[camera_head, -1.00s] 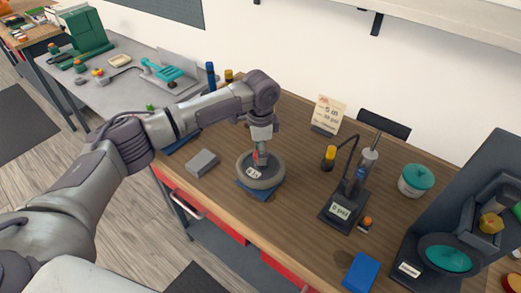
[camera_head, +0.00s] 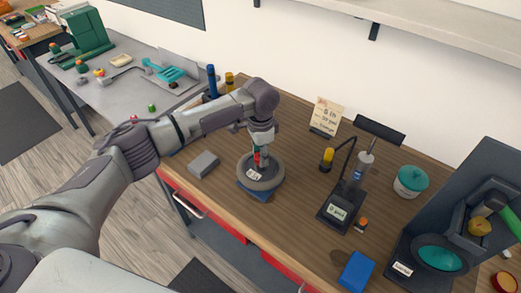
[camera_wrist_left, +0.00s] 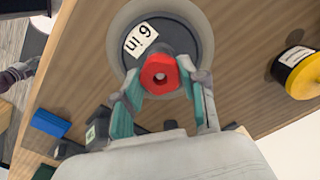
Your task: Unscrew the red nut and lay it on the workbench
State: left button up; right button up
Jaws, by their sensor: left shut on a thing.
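The red nut (camera_wrist_left: 160,74) shows in the left wrist view between the teal fingertips of my left gripper (camera_wrist_left: 158,88), which is shut on it. In the head view the red nut (camera_head: 257,158) is small and partly covered by my left gripper (camera_head: 260,152), which points down over a grey wheel (camera_head: 273,181). The wheel, labelled "6 in" in the wrist view (camera_wrist_left: 118,45), lies on a blue support on the wooden workbench (camera_head: 290,135). I cannot tell whether the nut still touches its stud. My right gripper is not in view.
A grey block (camera_head: 203,164) lies left of the wheel. A black stand with a small display (camera_head: 338,211), a blue box (camera_head: 356,271), a teal-lidded jar (camera_head: 410,181) and a dark machine (camera_head: 440,220) stand to the right. Bare wood lies between wheel and stand.

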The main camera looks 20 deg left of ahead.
pick_arm(q)
jog(key=shift+r+n+p, duration=0.15)
jog(key=shift+n+p, duration=2.95)
jog(key=shift+p, duration=0.05)
jog(key=n, duration=0.2)
jog(key=shift+d+f+n, duration=0.1)
jog(key=shift+f+n, duration=0.1)
jog(key=shift+n, duration=0.2)
jog(key=n, duration=0.3)
jog(key=shift+n, duration=0.3)
jog(key=n, duration=0.6)
jog(key=o, duration=1.2)
jog(key=shift+r, duration=0.1)
